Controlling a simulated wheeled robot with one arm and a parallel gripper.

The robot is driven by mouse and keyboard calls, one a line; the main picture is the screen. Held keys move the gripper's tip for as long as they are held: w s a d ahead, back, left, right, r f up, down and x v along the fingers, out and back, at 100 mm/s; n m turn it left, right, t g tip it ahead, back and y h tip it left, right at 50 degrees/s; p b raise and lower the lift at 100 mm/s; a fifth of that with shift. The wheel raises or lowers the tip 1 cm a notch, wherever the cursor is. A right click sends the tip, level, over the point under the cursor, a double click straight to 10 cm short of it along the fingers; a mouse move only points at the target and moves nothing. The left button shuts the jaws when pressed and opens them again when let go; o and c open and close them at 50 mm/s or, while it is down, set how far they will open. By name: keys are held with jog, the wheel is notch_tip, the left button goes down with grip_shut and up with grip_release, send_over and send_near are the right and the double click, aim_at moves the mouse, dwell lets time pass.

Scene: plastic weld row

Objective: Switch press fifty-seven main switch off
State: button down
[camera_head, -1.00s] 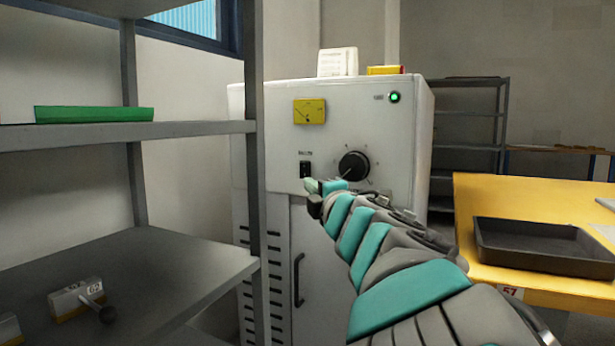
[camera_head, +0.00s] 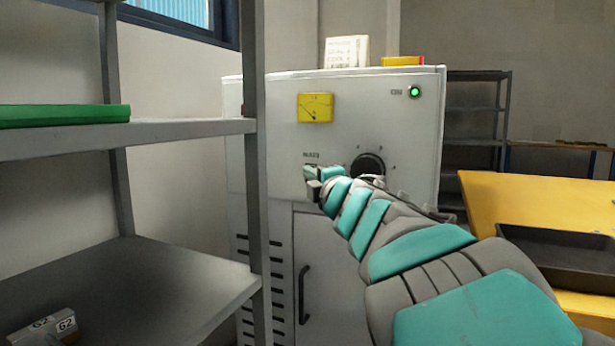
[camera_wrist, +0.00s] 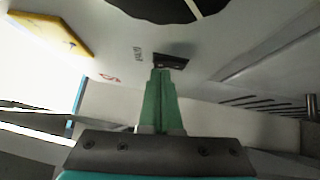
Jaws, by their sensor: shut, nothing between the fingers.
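In the head view the switch sits under a small label, mostly hidden behind my gripper (camera_head: 313,178). My gripper is shut and empty, its green fingers (camera_wrist: 160,78) pointing at the switch. I cannot tell whether the tips touch it. The switch's position is not readable.
A grey metal shelf (camera_head: 185,129) with a green tray (camera_head: 62,115) stands close on the left. A yellow table (camera_head: 525,205) with a dark tray (camera_head: 560,252) is on the right. A white block and a yellow-red item lie on the cabinet top.

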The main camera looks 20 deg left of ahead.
dwell(0.3)
jog(key=shift+w+r+p, duration=0.1)
jog(key=shift+w+p, duration=0.1)
jog(key=shift+p, duration=0.95)
